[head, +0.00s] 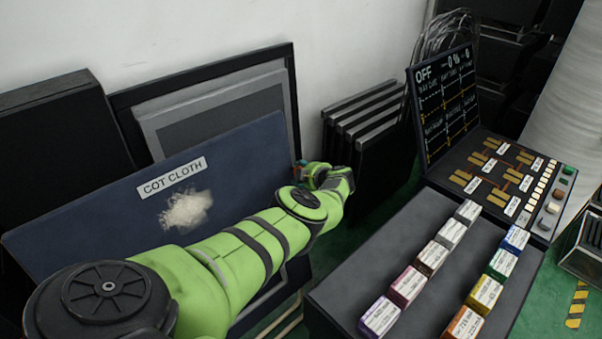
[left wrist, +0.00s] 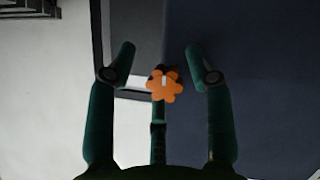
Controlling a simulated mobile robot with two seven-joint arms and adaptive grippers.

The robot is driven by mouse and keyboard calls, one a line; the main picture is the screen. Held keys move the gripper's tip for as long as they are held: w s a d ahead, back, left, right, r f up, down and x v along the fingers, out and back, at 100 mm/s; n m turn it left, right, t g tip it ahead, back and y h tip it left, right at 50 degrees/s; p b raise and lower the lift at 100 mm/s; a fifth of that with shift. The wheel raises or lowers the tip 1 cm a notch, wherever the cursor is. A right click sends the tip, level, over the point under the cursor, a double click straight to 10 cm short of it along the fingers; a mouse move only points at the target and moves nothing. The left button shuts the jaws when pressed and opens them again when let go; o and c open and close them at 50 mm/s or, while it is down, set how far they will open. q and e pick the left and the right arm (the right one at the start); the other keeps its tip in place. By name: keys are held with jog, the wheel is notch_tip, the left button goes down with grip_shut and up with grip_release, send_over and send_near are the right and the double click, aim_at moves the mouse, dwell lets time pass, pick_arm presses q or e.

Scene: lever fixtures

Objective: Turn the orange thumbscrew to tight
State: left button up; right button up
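The orange thumbscrew (left wrist: 165,88) shows in the left wrist view as a lobed knob with a short pale mark on it. It sits at the edge of a dark blue board (left wrist: 260,80). My left gripper (left wrist: 161,66) is open, with one finger to the left of the thumbscrew, one to the right and a third below it. Gaps show between the side fingers and the knob; I cannot tell whether the lower finger touches it. In the head view my left gripper (head: 299,172) is mostly hidden behind my wrist at the board's right edge. My right gripper is out of view.
The blue board (head: 100,222), labelled "COT CLOTH", leans before framed panels (head: 215,80). Black slabs (head: 385,150) stand right of my wrist. A dark case (head: 440,270) with coloured blocks and a console (head: 500,185) with a screen reading "OFF" stand at right.

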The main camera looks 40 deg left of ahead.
pick_arm(q)
jog(key=shift+a+r, duration=0.1)
jog(key=shift+a, duration=0.05)
jog(key=shift+r, duration=0.1)
jog(key=v, duration=0.7)
jog(key=shift+d, duration=0.35)
jog(key=shift+s, duration=0.1)
jog(key=shift+d, duration=0.1)
dwell(0.4)
